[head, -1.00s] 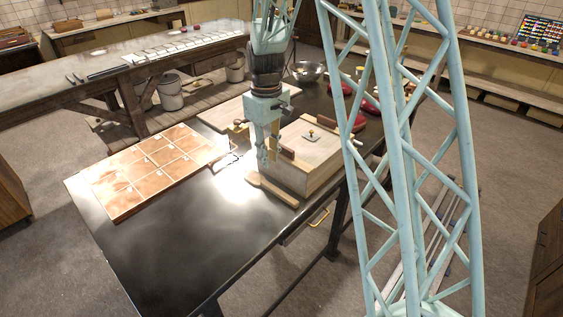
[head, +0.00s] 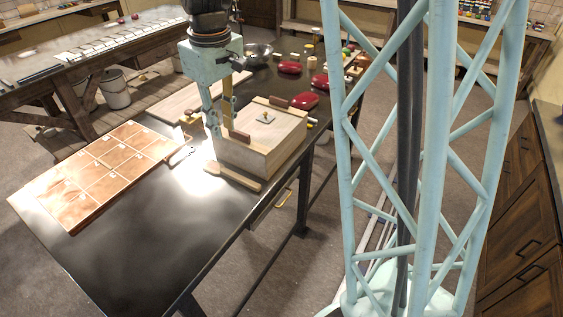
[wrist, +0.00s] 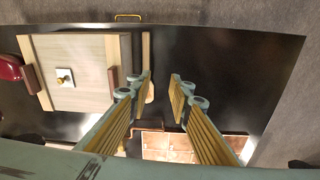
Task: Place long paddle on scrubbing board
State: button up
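A long, narrow wooden paddle (head: 232,177) lies on the dark table along the near side of a pale wooden box. The paddle (wrist: 147,48) shows beside the box in the wrist view, partly behind one finger. My gripper (head: 222,138) is above the table near the box. In the wrist view my gripper (wrist: 160,82) is open, its fingers apart with bare table between them, and one fingertip overlaps the paddle in the picture. A flat pale board (head: 172,104) lies behind the gripper; I cannot tell for certain whether it is the scrubbing board.
The box (head: 262,142) has a small knob and dark wooden blocks. A tray of brown tiles (head: 100,175) lies at the left. Red objects (head: 303,100) and a metal bowl (head: 259,52) stand toward the back. The front of the table is clear.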

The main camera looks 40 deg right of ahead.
jog(key=s+a+r+m+t, duration=0.1)
jog(key=s+a+r, duration=0.1)
jog(key=s+r, duration=0.75)
jog(key=s+a+r+m+t, duration=0.1)
jog(key=s+r, duration=0.1)
jog(key=s, duration=1)
jog(key=s+a+r+m, duration=0.1)
jog(key=s+a+r, duration=0.1)
jog(key=s, duration=1.1)
jog(key=shift+s+a+r+t, duration=0.15)
jog(key=shift+s+r+t, duration=0.2)
jog(key=shift+r, duration=0.2)
jog(key=shift+w, duration=0.1)
jog(key=o, duration=0.4)
